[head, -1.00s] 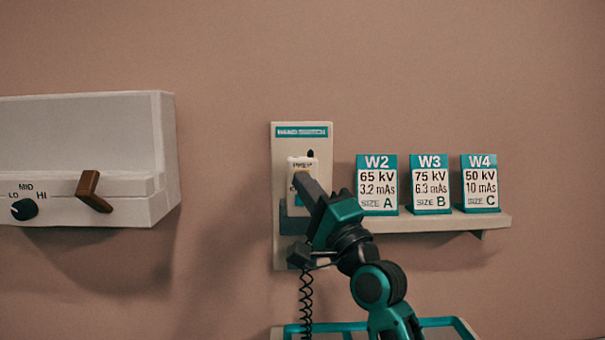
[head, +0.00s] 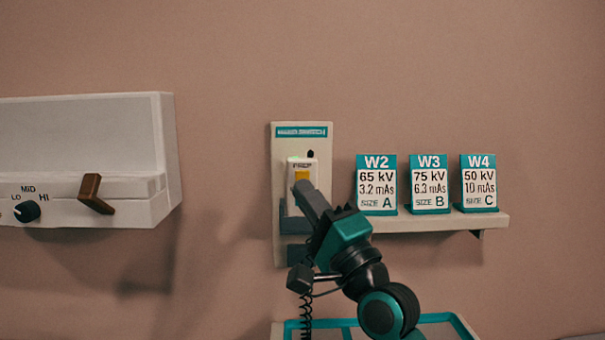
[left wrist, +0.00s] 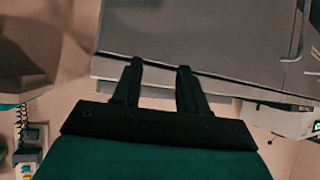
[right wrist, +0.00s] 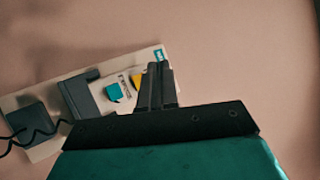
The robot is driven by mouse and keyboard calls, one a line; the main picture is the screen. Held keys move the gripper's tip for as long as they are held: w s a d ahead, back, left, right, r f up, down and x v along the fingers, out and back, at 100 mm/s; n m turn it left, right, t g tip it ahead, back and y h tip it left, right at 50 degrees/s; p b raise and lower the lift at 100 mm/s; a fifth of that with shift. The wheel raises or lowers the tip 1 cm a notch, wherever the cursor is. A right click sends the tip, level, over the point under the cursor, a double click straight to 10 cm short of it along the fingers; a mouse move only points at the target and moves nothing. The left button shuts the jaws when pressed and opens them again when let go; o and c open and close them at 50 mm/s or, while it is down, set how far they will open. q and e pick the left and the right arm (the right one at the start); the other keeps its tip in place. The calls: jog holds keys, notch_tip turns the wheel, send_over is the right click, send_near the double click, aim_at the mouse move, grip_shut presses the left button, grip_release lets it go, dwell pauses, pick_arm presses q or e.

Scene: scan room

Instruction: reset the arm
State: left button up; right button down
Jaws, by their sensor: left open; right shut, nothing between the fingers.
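My right gripper (head: 301,187) is shut and empty in the head view, its fingertips in front of the lower part of the white hand switch (head: 303,164). The yellow button (head: 302,175) shows just above the fingertips. In the right wrist view the shut fingers (right wrist: 157,68) stand beside the yellow button (right wrist: 137,81), with a teal button (right wrist: 114,92) to its left. Whether the fingertips touch the switch cannot be told. My left gripper (left wrist: 157,66) is open and empty in the left wrist view, in front of a grey cabinet front; it is outside the head view.
A wall shelf (head: 430,223) carries cards W2 (head: 376,184), W3 (head: 429,184) and W4 (head: 479,183). A white wall unit (head: 80,140) with a dial (head: 27,211) and brown lever (head: 95,194) is at left. A teal-rimmed tray (head: 462,326) lies below. A coiled cord (head: 306,312) hangs down.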

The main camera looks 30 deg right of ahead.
dwell(0.7)
jog(key=s+a+f+n+g+y, duration=0.1)
jog(key=a+f+n+g, duration=0.35)
jog(key=f, duration=0.65)
jog(key=s+a+f+n+g+y, duration=0.1)
jog(key=s+a+f+n+g, duration=0.3)
jog(key=f, duration=0.6)
jog(key=s+f+n+g+h, duration=0.3)
jog(key=s+f+n+g, duration=0.8)
jog(key=s+f, duration=0.75)
pick_arm(q)
jog(key=shift+s+a+y+p, duration=0.45)
jog(key=shift+a+p, duration=0.3)
jog(key=shift+p, duration=0.25)
pick_arm(e)
jog(key=w+a+f+t+y, duration=0.1)
jog(key=w+a+f+t, duration=0.2)
jog(key=w+f+t, duration=0.3)
jog(key=shift+w+a+f+m+y, duration=0.15)
jog(key=shift+w+f+m+y, duration=0.3)
jog(key=shift+w, duration=0.55)
pick_arm(q)
jog(key=shift+d, duration=0.15)
jog(key=shift+w, duration=0.15)
